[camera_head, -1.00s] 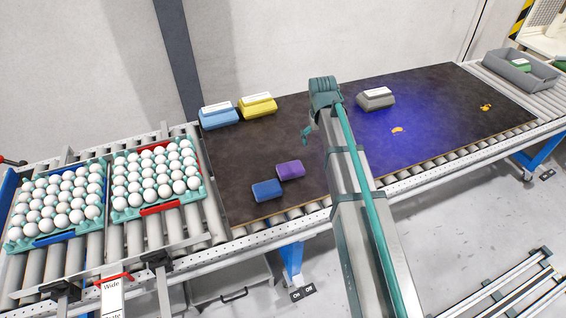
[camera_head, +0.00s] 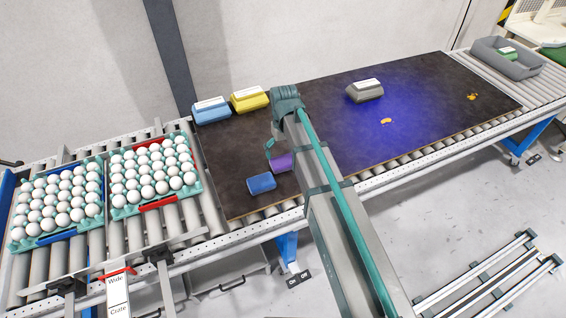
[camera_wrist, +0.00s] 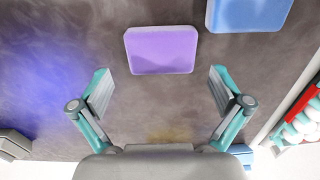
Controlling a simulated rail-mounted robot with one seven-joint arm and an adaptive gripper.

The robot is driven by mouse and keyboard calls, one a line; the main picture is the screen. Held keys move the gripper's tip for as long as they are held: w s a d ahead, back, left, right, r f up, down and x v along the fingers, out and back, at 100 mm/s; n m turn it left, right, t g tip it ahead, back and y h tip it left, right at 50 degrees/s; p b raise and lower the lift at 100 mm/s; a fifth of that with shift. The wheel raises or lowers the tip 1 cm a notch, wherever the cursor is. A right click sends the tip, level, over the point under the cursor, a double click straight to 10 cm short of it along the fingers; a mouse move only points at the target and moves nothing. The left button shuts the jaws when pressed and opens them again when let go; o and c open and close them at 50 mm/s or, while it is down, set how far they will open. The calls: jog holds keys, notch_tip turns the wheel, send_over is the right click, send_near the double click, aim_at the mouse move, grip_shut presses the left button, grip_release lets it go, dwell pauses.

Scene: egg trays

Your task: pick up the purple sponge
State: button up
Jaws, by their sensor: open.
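The purple sponge (camera_head: 283,162) lies on the dark board, partly hidden behind my arm in the head view. In the wrist view the purple sponge (camera_wrist: 162,50) lies ahead of my open fingers, slightly beyond their tips and roughly centred between them. My gripper (camera_wrist: 160,88) is open and empty above the board. In the head view my gripper (camera_head: 268,150) is mostly hidden by the arm, with one finger showing beside the sponge.
A blue sponge (camera_head: 261,183) lies close beside the purple one. Blue (camera_head: 211,111), yellow (camera_head: 250,99) and grey (camera_head: 364,91) containers stand on the dark board (camera_head: 330,125). Egg trays (camera_head: 118,207) stand at the left. The board's right half is largely clear.

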aim_at(283, 161)
jog(key=shift+w+a+f+p, duration=0.15)
jog(key=shift+f+p, duration=0.85)
jog(key=shift+f, duration=1.55)
jog(key=shift+c, duration=0.3)
jog(key=c, duration=0.7)
jog(key=shift+r, duration=0.15)
jog(key=shift+r, duration=0.75)
jog(key=s+d+r+b, duration=0.1)
jog(key=s+d+r, duration=0.1)
jog(key=s+r, duration=0.1)
jog(key=s+d+r+b, duration=0.2)
jog(key=s+d+r, duration=0.1)
jog(key=s+r, duration=0.1)
jog(key=s+d+r+b, duration=0.2)
jog(key=s+d+r, duration=0.1)
jog(key=s+r, duration=0.1)
jog(key=shift+s+d+r, duration=0.1)
jog(key=shift+s+r, duration=0.05)
jog(key=shift+s, duration=0.05)
